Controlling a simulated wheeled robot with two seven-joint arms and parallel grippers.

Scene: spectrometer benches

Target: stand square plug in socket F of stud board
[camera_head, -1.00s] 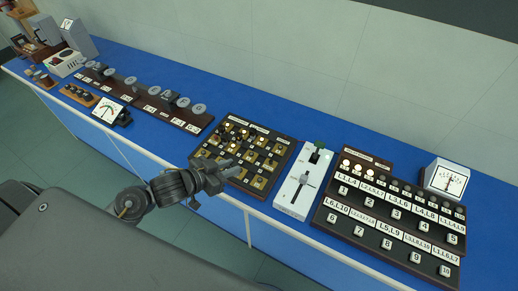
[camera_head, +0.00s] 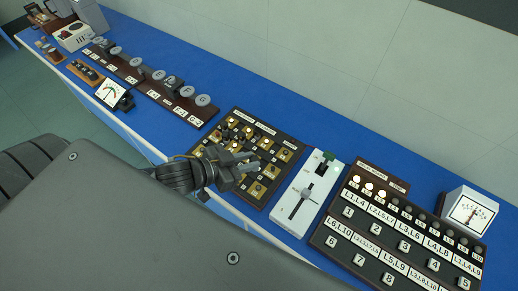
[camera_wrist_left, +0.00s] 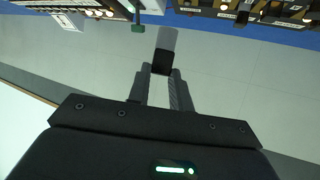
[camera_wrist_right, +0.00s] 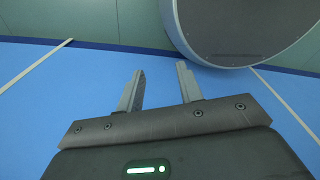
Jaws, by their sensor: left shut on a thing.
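The stud board (camera_head: 290,168) is a dark board with rows of yellow square sockets and several dark knobs, in the middle of the head view. Its letters are too small to read, so I cannot tell which socket is F. My left gripper (camera_head: 250,160) is over the board, covering part of its left and middle. In the left wrist view its fingers (camera_wrist_left: 161,78) are shut on the square plug (camera_wrist_left: 166,42), a block with a grey part and a dark part. My right gripper (camera_wrist_right: 161,72) is open and empty in the right wrist view.
A white slider panel (camera_head: 318,187) stands right of the stud board, then a numbered label board (camera_head: 340,238) and a white meter (camera_head: 468,212). A long board with round dials (camera_head: 160,82) and a small meter (camera_head: 113,93) are left. Blue bench (camera_head: 280,100) behind the board is clear.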

